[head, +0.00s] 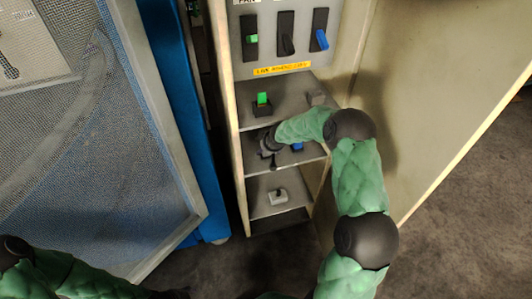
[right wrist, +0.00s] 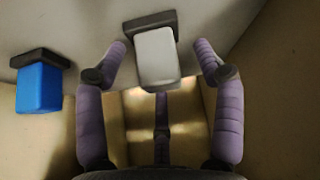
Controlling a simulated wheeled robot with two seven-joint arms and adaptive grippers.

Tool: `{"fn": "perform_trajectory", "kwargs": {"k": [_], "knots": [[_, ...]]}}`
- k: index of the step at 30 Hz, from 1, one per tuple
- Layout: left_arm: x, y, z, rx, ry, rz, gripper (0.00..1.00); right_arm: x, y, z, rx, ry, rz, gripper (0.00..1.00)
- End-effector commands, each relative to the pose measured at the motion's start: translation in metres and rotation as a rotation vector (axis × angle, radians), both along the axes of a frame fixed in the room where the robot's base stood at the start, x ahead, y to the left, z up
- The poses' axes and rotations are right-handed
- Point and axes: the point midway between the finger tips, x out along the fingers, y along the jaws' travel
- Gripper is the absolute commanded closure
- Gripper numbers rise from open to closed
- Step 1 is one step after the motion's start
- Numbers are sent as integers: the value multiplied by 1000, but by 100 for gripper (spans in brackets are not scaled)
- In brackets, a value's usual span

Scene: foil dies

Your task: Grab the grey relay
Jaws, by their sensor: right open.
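The grey relay (right wrist: 156,58) is a pale grey block on a dark base, seen in the right wrist view. It stands between the two fingers of my right gripper (right wrist: 170,62), which is open, with a gap on each side. In the head view my right gripper (head: 268,152) reaches into the middle shelf of the cabinet, and the hand hides the grey relay there. My left arm shows at the lower left of the head view, but its gripper is out of view.
A blue relay (right wrist: 39,84) stands beside the grey one; in the head view it (head: 297,147) is right of my gripper. A green relay (head: 263,104) stands on the shelf above. A whitish block (head: 278,197) sits on the shelf below. The cabinet door (head: 440,90) is at right.

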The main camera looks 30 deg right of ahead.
Motion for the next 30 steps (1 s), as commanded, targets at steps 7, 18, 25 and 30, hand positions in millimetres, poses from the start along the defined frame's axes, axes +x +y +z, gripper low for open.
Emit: {"fn": "perform_trajectory", "kwargs": {"k": [7,18,25,30], "knots": [[0,0,1,0,0,0,39,0,0,1,0,0,0,57],[0,0,0,0,0,0,39,-1,0,0,1,1,0,92],[0,0,3,0,0,0,39,-1,1,0,1,3,1,92],[0,0,5,0,0,0,39,-5,1,2,1,2,0,92]]}}
